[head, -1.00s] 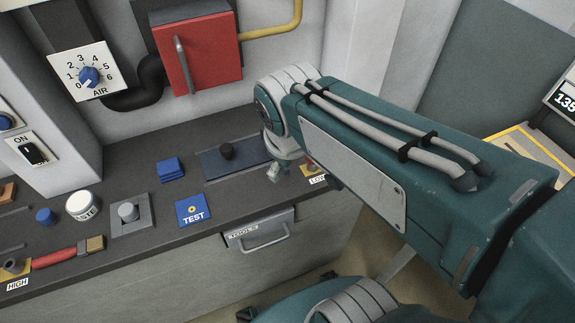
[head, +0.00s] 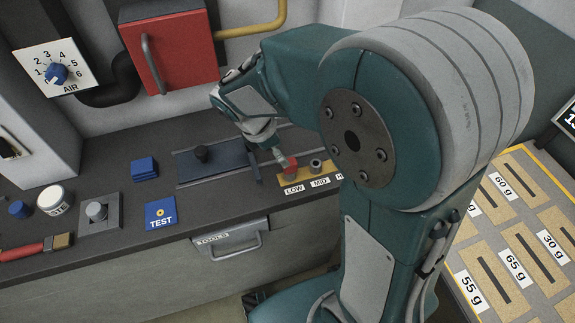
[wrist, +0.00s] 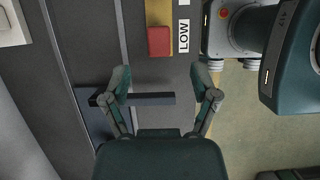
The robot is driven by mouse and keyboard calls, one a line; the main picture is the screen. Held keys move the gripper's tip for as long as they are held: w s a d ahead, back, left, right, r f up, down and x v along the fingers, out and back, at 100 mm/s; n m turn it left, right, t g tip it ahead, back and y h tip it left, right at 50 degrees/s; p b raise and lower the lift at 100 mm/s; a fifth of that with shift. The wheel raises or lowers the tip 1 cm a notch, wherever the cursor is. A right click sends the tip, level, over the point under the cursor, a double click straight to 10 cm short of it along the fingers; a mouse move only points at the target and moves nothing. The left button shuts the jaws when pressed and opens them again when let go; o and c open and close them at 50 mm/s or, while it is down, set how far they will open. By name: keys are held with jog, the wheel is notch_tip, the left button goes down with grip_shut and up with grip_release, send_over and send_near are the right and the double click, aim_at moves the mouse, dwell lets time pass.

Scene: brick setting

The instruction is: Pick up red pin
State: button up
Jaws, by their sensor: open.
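The red pin (head: 290,164) stands on the yellow strip (head: 304,176), behind the LOW label. In the wrist view the red pin (wrist: 159,41) shows from above as a red block on the strip, beside the LOW label. My gripper (wrist: 163,78) is open and empty, its two fingers spread apart. In the wrist view the pin lies beyond the fingertips, between their lines. In the head view my gripper (head: 279,153) is just left of the pin, pointing down; its fingers are small and partly hard to make out there.
A dark blue plate (head: 215,168) with a black knob lies left of the strip. A dark bar (wrist: 152,99) crosses below the fingers in the wrist view. A grey peg (head: 316,165) stands by the MID label. A red cabinet (head: 170,55) hangs behind.

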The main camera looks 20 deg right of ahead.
aim_at(290, 161)
jog(key=shift+d+f, duration=0.6)
jog(key=shift+f, duration=0.05)
jog(key=x, duration=0.4)
jog(key=shift+w+a+f, duration=0.1)
jog(key=shift+a+f, duration=0.05)
jog(key=shift+f, duration=0.35)
grip_shut()
